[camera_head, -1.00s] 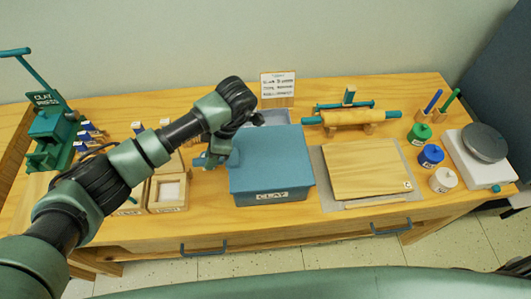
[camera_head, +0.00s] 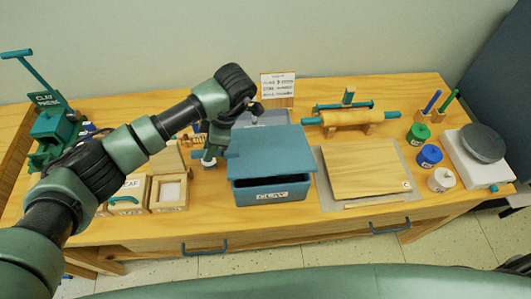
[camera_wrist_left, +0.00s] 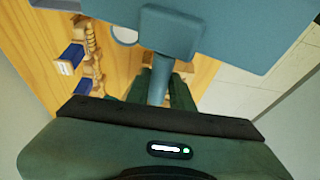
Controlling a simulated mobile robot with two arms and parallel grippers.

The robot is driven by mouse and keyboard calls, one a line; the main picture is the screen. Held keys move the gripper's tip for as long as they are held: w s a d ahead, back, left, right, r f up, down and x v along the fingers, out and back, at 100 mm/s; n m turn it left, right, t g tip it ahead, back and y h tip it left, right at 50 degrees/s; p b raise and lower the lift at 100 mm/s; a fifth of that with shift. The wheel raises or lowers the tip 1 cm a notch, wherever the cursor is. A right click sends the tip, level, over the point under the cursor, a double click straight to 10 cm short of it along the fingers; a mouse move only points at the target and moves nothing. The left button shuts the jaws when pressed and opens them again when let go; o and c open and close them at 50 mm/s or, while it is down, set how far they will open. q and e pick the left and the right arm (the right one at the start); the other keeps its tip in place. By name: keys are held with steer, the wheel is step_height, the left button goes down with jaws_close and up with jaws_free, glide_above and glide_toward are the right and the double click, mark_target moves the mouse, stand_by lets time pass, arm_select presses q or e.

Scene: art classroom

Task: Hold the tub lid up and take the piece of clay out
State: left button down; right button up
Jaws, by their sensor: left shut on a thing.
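The blue tub (camera_head: 292,191), labelled CLAY, stands mid-table. Its flat blue lid (camera_head: 270,150) is raised at the front edge, with a dark gap showing between lid and tub. My left gripper (camera_head: 212,157) is at the lid's left side. In the left wrist view my left gripper (camera_wrist_left: 161,92) is shut on the lid's blue handle (camera_wrist_left: 158,78), and the lid's underside or face (camera_wrist_left: 235,25) fills the top. The piece of clay is not visible; the tub's inside is dark and mostly covered by the lid. My right gripper is not in view.
Right of the tub is a wooden board (camera_head: 365,170) on a grey mat, with a rolling pin (camera_head: 345,117) behind it. Paint jars (camera_head: 429,155) and a white scale (camera_head: 478,165) stand at far right. Wooden boxes (camera_head: 168,192) and a clay press (camera_head: 55,125) are left.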

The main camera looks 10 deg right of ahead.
arm_select(q)
steer(key=w+r+b, duration=0.4)
steer(key=w+r, duration=0.3)
steer(key=shift+r, duration=0.15)
stand_by(1.8)
steer(key=shift+a, duration=0.1)
